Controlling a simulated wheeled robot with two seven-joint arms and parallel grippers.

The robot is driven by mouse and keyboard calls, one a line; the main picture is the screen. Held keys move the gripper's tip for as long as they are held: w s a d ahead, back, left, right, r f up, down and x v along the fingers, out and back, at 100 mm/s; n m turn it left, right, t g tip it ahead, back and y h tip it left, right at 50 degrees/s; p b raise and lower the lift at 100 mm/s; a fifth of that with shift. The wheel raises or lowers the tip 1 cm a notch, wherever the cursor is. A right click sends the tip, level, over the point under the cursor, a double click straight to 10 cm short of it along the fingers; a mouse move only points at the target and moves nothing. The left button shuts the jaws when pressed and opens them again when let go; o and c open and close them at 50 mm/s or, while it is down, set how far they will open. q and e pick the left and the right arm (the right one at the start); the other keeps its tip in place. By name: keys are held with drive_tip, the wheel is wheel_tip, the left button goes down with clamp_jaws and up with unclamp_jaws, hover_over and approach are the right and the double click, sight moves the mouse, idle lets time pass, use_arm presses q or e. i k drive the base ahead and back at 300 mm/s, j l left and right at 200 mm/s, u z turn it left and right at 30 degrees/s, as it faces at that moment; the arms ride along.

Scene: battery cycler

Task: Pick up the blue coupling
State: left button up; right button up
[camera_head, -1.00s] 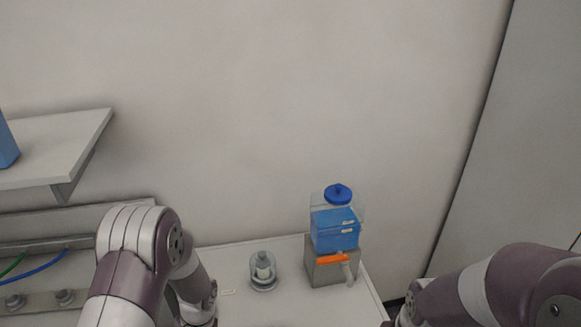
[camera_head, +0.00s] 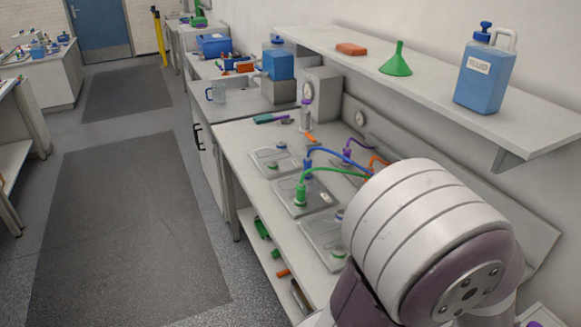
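A blue coupling (camera_head: 308,164) stands on a grey plate on the bench, at the near end of a blue hose that arches to the right. A green coupling (camera_head: 300,193) on a green hose stands on the plate in front of it. A purple coupling (camera_head: 347,154) is behind to the right. Neither of my grippers is in view. A large link of one of my arms fills the lower right and hides part of the bench.
A shelf (camera_head: 455,107) above the bench holds a blue jerrycan (camera_head: 484,75), a green funnel (camera_head: 397,62) and an orange block (camera_head: 351,49). A blue container (camera_head: 277,64) stands farther along. Floor mats and open floor lie to the left.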

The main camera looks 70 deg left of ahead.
sight(307, 162)
drive_tip(key=u, duration=2.3)
